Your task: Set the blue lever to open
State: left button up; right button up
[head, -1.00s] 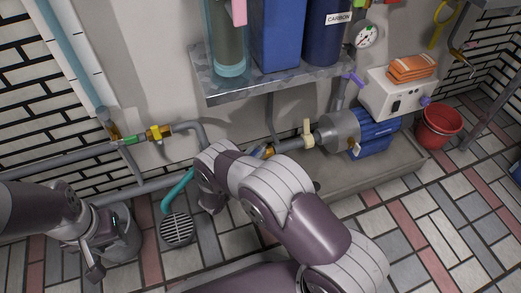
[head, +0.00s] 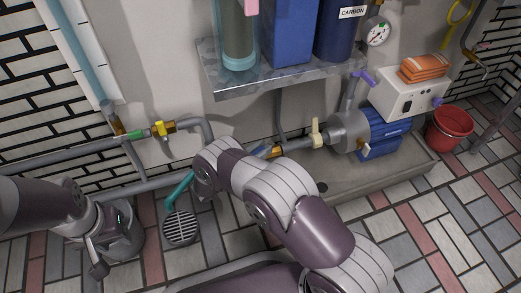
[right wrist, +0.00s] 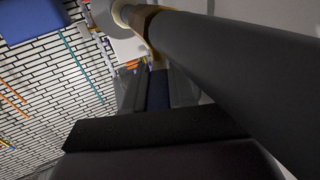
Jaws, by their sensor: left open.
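The blue lever (head: 263,150) shows only as a small blue bit beside a brass fitting on the lower pipe in the head view, mostly behind my right arm. In the right wrist view a blue strip, seemingly the lever (right wrist: 157,92), lies between the grey fingers of my right gripper (right wrist: 156,100); whether they touch it I cannot tell. The grey pipe (right wrist: 240,75) and brass fitting (right wrist: 150,22) are close beside. In the head view my right gripper is hidden behind its own wrist. My left gripper (head: 98,262) is open and empty, low at the left, away from the pipes.
A yellow valve handle (head: 163,129) is on the upper pipe, and a cream handle (head: 316,133) stands near the blue pump (head: 385,130). A metal shelf (head: 285,80) with filter housings overhangs the pipes. A red bucket (head: 450,128) and floor drain (head: 181,228) are on the tiles.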

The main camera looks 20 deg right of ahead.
jog(key=o, duration=0.4)
jog(key=shift+d+r, duration=0.1)
jog(key=shift+c, duration=0.2)
notch_tip(320, 180, up, 6)
jog(key=p, duration=0.5)
jog(key=shift+s+d, duration=0.15)
jog(key=s+d+r+p, duration=0.5)
jog(key=s+d+p, duration=0.1)
jog(key=s, duration=0.3)
jog(key=shift+d+p, duration=0.25)
jog(key=shift+p, duration=0.25)
jog(key=shift+c, duration=0.3)
